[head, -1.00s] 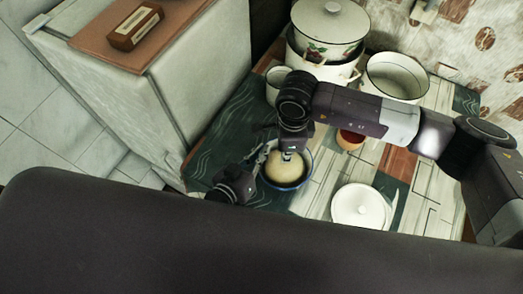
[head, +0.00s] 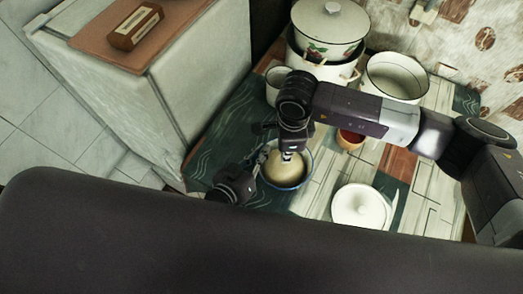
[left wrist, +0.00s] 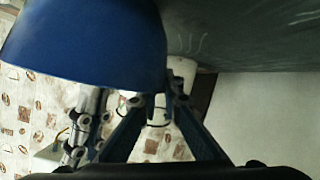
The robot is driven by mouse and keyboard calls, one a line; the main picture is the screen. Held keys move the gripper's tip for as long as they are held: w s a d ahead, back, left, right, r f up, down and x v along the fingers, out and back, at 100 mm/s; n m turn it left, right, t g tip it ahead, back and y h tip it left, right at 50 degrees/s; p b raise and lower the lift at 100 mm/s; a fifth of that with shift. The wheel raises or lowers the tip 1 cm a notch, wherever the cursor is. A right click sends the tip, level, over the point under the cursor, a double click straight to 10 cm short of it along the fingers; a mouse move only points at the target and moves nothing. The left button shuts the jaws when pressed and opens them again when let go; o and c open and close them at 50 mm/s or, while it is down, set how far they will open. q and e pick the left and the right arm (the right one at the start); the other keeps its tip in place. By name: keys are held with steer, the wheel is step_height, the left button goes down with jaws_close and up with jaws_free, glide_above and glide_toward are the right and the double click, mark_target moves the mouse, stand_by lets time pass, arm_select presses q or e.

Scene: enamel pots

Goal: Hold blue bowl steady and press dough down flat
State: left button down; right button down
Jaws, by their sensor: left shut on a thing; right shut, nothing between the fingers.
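The blue bowl (head: 308,176) stands on the patterned tabletop, and pale dough (head: 286,173) lies inside it. My left gripper (head: 262,158) is shut on the bowl's left rim. In the left wrist view the blue outside of the bowl (left wrist: 85,45) fills the upper left, with the left gripper's fingers (left wrist: 155,105) at its edge. My right gripper (head: 287,155) is shut and empty, pointing down into the bowl at the dough's far part. Its tips appear to touch the dough, and my arm hides part of the bowl's far rim.
A lidded pot (head: 328,30) and an open white pot (head: 396,75) stand at the back, with a white mug (head: 275,80) beside them. A box (head: 136,26) lies on the left cabinet.

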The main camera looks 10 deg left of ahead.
arm_select(q)
steer(key=shift+s+f, duration=0.25)
steer(key=shift+f, duration=0.1)
arm_select(e)
steer(key=shift+s+f, duration=0.1)
steer(key=shift+f, duration=2.4)
steer(key=shift+r, duration=0.15)
stand_by(0.4)
steer(key=shift+r, duration=3.95)
arm_select(q)
steer(key=c, duration=2)
jaws_free()
steer(key=shift+w, duration=0.1)
steer(key=shift+r, duration=0.15)
steer(key=shift+w, duration=0.1)
steer(key=v, duration=1.2)
arm_select(e)
steer(key=shift+f, duration=0.1)
